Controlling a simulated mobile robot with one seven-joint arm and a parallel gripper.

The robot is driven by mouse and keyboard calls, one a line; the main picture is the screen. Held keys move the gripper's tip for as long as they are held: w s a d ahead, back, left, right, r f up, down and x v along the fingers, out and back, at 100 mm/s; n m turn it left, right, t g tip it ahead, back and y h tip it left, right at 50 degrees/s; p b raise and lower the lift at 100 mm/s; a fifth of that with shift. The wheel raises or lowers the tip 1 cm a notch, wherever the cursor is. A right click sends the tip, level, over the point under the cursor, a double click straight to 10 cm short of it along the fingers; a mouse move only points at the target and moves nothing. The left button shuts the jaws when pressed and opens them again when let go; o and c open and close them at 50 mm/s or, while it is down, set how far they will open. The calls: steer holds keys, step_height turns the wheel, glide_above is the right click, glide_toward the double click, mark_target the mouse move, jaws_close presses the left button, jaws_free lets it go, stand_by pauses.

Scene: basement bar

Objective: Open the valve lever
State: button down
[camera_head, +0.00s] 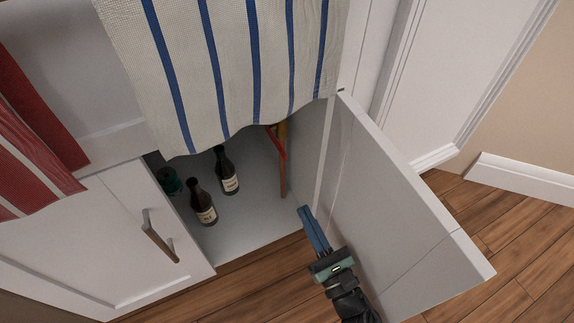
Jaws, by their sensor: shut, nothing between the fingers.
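A red valve lever (277,147) shows inside the open cabinet, below the hem of the striped towel. It sits against a copper-brown upright pipe (283,180) near the right inner wall. The towel hides the upper part of the lever and pipe. My gripper (304,210) is shut and empty, with its blue fingers pointing up toward the cabinet opening. It is apart from the lever, lower and to the right of it, close to the inner face of the open door.
The right cabinet door (395,205) stands open beside my gripper. A white towel with blue stripes (235,60) hangs over the opening's top. Dark bottles (201,205) stand on the cabinet floor (245,225). The left door (100,235) is shut. A red towel (35,110) hangs at left.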

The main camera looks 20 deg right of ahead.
mark_target(275, 142)
steer(key=w+r+b, duration=0.3)
steer(key=w+r, duration=0.3)
steer(key=w, duration=0.3)
steer(key=shift+w+a+r, duration=0.2)
steer(key=shift+w, duration=0.05)
steer(key=shift+r, duration=0.1)
steer(key=p, duration=0.2)
steer(key=shift+r+g+p, duration=0.25)
steer(key=shift+g+p, duration=0.05)
